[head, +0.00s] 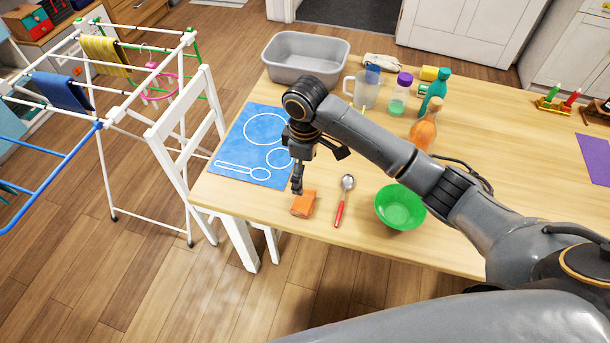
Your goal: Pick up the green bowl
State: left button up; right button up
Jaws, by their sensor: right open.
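The green bowl (400,208) stands upright and empty on the wooden table near its front edge, below the forearm of my right arm. My right gripper (297,188) is open and points down, to the left of the bowl and apart from it. Its fingertips are just above or beside a small orange block (303,204); I cannot tell whether they touch it. A spoon with a red handle (343,201) lies between the block and the bowl. My left gripper is not in view.
A blue mat with white outlines (238,160) lies at the table's left end. A grey tub (305,58) stands at the back left. A clear pitcher (366,92), a purple-capped jar (399,94), a teal bottle (434,93) and an orange bottle (424,130) stand behind my arm. A drying rack (100,110) is left.

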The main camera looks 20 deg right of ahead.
aim_at(398, 206)
jog(key=z, duration=1.45)
jog(key=j+z, duration=0.25)
